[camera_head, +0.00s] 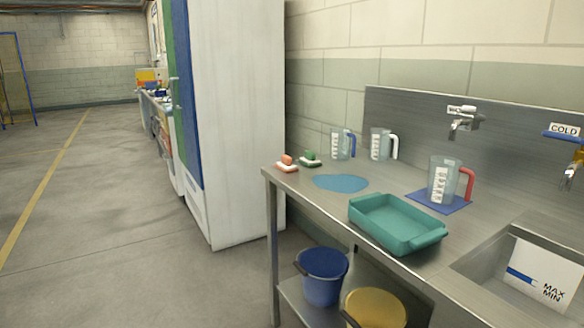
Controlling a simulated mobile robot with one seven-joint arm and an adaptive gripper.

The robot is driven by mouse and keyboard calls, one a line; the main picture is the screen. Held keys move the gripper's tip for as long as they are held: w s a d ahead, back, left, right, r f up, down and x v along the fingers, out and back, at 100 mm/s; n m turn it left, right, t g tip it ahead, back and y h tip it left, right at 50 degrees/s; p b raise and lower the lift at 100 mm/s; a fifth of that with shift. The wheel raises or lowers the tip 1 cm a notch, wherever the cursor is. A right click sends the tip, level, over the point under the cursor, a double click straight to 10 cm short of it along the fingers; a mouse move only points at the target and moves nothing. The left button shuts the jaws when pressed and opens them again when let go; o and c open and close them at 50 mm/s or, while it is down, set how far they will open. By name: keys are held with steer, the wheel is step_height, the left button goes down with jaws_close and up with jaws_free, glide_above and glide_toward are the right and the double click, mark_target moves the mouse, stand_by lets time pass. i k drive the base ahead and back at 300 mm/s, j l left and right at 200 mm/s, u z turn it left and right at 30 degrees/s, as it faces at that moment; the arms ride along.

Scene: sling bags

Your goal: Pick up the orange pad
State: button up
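The orange pad (287,163) is a small block with an orange upper part and a pale base. It sits near the left end of the steel counter (408,184), close to its front edge. A similar green pad (309,159) is just to its right and slightly farther back. My gripper is not in view.
A blue round patch (340,183), a teal tray (397,223) and several clear jugs, one on a blue mat (437,202), are on the counter. A tall white cabinet (238,120) stands left of it. Buckets (322,276) are below. Floor at left is clear.

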mark_target(286, 165)
steer(key=i+j, duration=0.2)
steer(key=i, duration=0.2)
steer(key=i+j+z, duration=0.15)
steer(key=i, duration=0.25)
steer(key=i+j, duration=0.25)
steer(key=i, duration=0.15)
